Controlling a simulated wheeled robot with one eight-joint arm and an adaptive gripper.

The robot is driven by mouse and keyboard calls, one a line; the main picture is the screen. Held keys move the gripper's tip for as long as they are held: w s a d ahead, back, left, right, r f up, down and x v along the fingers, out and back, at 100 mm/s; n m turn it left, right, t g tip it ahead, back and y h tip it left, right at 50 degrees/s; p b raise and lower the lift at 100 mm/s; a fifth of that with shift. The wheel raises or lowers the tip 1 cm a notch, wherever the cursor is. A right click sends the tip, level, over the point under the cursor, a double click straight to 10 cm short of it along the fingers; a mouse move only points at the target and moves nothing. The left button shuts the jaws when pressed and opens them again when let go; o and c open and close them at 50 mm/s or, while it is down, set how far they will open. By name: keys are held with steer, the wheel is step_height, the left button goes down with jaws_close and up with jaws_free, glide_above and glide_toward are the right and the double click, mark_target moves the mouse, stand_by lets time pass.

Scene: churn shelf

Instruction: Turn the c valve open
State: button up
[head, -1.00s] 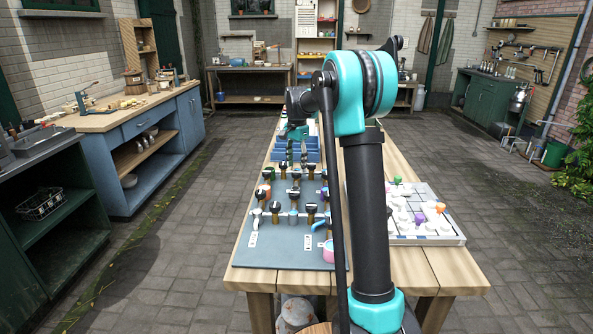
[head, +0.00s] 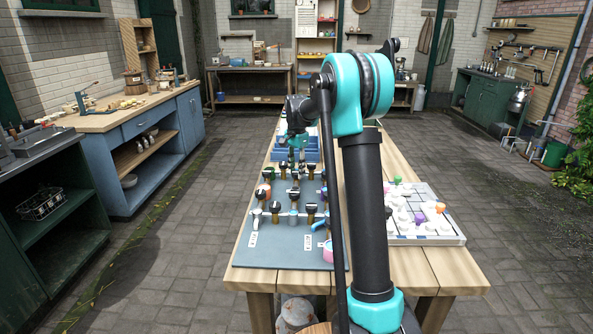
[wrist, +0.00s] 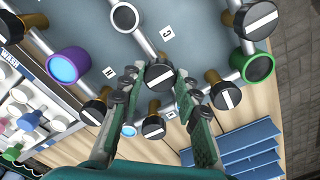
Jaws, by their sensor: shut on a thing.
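My gripper (wrist: 160,88) has its two pad-lined fingers on either side of a black valve knob with a white line (wrist: 160,76), and is shut on it. The line runs at a slant across the knob's top. A small white label that looks like C (wrist: 171,114) lies just below the knob; I cannot tell for certain which valve it belongs to. In the head view my gripper (head: 298,150) points down at the far part of the grey valve board (head: 275,254), and the held knob is hard to make out.
Similar black knobs surround the held one, including a knob (wrist: 153,127) between the fingers' lower parts and another (wrist: 222,93) close on the right. Grey pipes link them. Blue trays (wrist: 240,145) lie at lower right. A white peg board (head: 430,228) lies on the table's right.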

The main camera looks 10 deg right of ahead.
steer(key=shift+n, duration=0.3)
steer(key=n, duration=0.3)
steer(key=shift+n, duration=0.4)
steer(key=n, duration=1.3)
steer(key=shift+n, duration=0.4)
steer(key=o, duration=1.2)
steer(key=shift+c, duration=0.2)
